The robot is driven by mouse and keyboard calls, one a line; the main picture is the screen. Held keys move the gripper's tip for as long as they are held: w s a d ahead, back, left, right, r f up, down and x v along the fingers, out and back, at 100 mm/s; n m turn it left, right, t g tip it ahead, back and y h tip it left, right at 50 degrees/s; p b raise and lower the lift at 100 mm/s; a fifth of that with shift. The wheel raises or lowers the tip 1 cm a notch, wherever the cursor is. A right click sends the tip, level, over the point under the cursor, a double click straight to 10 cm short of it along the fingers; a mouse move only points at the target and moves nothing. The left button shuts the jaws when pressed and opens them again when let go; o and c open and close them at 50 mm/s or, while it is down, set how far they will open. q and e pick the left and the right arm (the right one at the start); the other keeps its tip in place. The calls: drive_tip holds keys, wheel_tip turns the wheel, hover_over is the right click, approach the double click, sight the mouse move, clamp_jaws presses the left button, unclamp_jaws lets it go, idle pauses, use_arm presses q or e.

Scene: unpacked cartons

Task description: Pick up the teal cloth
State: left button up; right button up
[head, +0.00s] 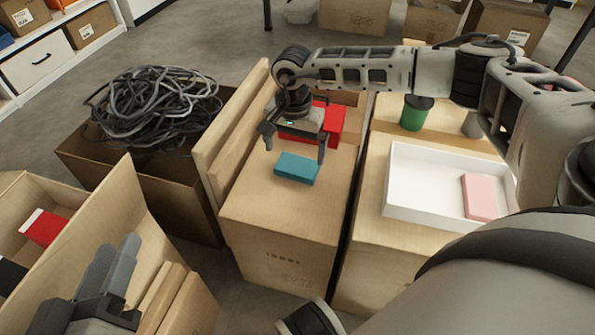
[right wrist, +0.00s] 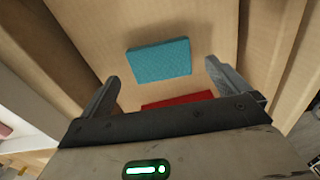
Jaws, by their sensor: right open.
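The teal cloth (head: 297,168) is a flat, folded rectangle lying on top of the middle carton (head: 280,215). My right gripper (head: 295,150) is open above the carton, with its fingers on either side of the cloth's far part in the head view. In the right wrist view the cloth (right wrist: 159,62) lies just beyond the open fingers (right wrist: 163,78), with nothing between the jaws. My left gripper (head: 113,268) is at the lower left, away from the cloth; its jaw opening is unclear.
A red object (head: 328,122) lies behind the cloth on the same carton. A white tray (head: 405,207) with a pink block (head: 480,197) and a green cup (head: 416,112) stand on the right carton. Tangled grey cable (head: 150,105) fills the dark box at left.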

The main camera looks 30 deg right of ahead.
sight(296, 168)
drive_tip(key=shift+f, duration=0.3)
wheel_tip(296, 168, down, 4)
drive_tip(key=b, duration=0.2)
drive_tip(key=shift+d+f+b, duration=0.15)
drive_tip(key=shift+f+b, duration=0.05)
drive_tip(key=shift+b, duration=0.1)
drive_tip(key=shift+f, duration=0.3)
use_arm(q)
drive_tip(key=r+m+t, duration=0.1)
drive_tip(key=w+r+m+t+h, duration=0.1)
drive_tip(key=r, duration=0.1)
drive_tip(key=w+r+t, duration=0.1)
drive_tip(key=shift+w+a+r+m, duration=0.1)
drive_tip(key=shift+a+r+m, duration=0.1)
drive_tip(key=shift+a+m, duration=0.2)
use_arm(e)
drive_tip(key=c, duration=0.7)
